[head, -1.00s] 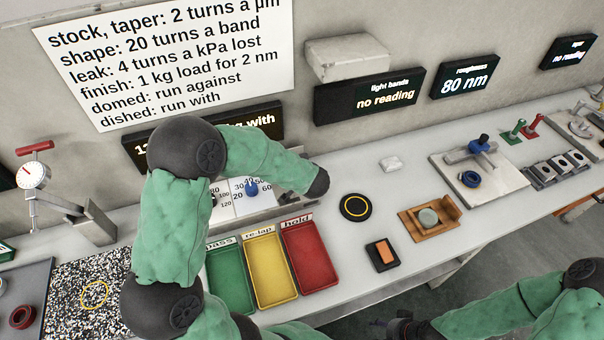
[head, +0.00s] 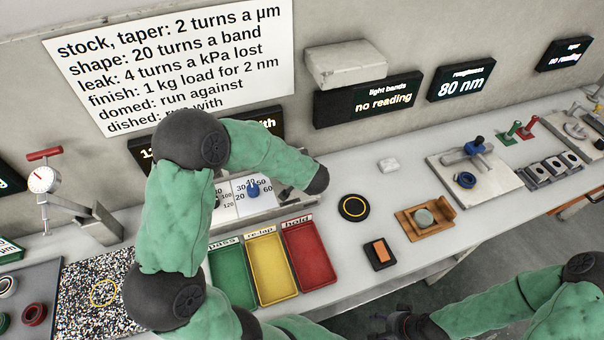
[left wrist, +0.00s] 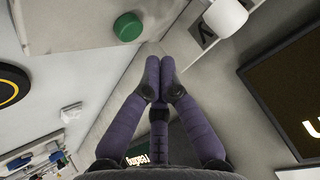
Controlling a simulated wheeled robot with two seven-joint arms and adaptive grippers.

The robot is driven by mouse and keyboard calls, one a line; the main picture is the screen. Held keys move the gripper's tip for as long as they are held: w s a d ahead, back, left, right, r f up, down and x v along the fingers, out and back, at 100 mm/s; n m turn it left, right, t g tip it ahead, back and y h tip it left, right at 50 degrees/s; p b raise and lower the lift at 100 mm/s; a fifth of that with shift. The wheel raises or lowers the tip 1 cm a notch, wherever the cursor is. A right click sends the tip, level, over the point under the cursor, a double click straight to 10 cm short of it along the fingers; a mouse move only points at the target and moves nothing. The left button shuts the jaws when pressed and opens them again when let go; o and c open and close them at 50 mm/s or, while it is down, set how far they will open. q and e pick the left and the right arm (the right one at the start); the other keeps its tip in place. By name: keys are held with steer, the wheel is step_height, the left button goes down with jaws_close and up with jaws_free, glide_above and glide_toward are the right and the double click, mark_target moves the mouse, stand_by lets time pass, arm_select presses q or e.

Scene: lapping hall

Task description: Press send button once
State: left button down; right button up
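A round green button (left wrist: 128,27) shows in the left wrist view on a pale surface, above and left of my left gripper's tips. It carries no readable label, and I cannot make it out in the head view. My left gripper (left wrist: 159,62) has its purple fingertips together with nothing visible between them; they appear apart from the button. In the head view my left forearm reaches over the bench and the gripper is hidden. My right gripper (head: 382,322) is a dark shape at the bottom edge, with its fingers unclear.
Green (head: 232,279), yellow (head: 268,270) and red (head: 306,262) trays lie in front of my left forearm. A yellow-ringed black disc (head: 353,207) and white block (head: 388,165) sit to its right. A white cylinder (left wrist: 226,16) stands right of the button. Displays line the wall.

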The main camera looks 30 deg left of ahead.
arm_select(q)
steer(key=shift+r+p, duration=1.6)
steer(key=shift+p, duration=0.2)
